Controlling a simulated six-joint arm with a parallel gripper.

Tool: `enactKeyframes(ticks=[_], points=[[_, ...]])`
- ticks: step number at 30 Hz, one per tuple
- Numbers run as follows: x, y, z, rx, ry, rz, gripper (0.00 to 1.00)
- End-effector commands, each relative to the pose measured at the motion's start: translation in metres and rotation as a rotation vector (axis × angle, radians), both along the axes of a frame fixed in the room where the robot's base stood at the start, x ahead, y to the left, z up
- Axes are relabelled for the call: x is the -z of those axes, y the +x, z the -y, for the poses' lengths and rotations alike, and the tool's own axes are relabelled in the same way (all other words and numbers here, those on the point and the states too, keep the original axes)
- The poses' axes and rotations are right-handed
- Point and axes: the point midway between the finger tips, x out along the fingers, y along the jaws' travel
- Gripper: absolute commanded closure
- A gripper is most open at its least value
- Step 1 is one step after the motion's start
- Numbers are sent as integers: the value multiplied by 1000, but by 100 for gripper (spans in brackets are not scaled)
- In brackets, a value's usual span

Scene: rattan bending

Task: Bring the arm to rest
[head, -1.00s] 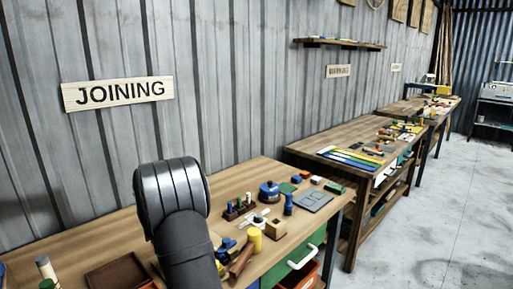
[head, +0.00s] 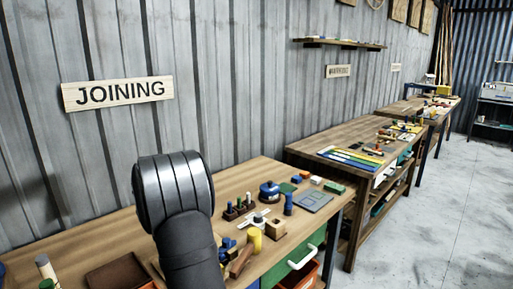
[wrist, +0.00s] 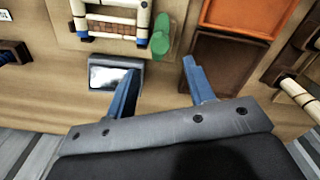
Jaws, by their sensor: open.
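My gripper (wrist: 158,92) shows in the wrist view with its two blue fingers apart and nothing between them. It is above the wooden workbench (wrist: 160,108). In the head view only my dark arm shows, in front of the bench; the gripper itself is out of sight there.
In the head view, a yellow cylinder (head: 255,239) and a blue pot (head: 269,191) stand right of my arm. Open floor (head: 420,220) lies at the right.

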Motion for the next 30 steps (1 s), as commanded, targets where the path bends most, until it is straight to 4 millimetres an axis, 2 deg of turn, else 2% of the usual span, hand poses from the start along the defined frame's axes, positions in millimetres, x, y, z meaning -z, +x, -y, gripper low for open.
enactKeyframes(ticks=[3,14,16,30], points=[[-25,0,0,0,2,4,51],[-97,0,0,0,2,4,51],[-76,-1,1,0,-3,-6,51],[19,-1,0,0,-2,-5,51]])
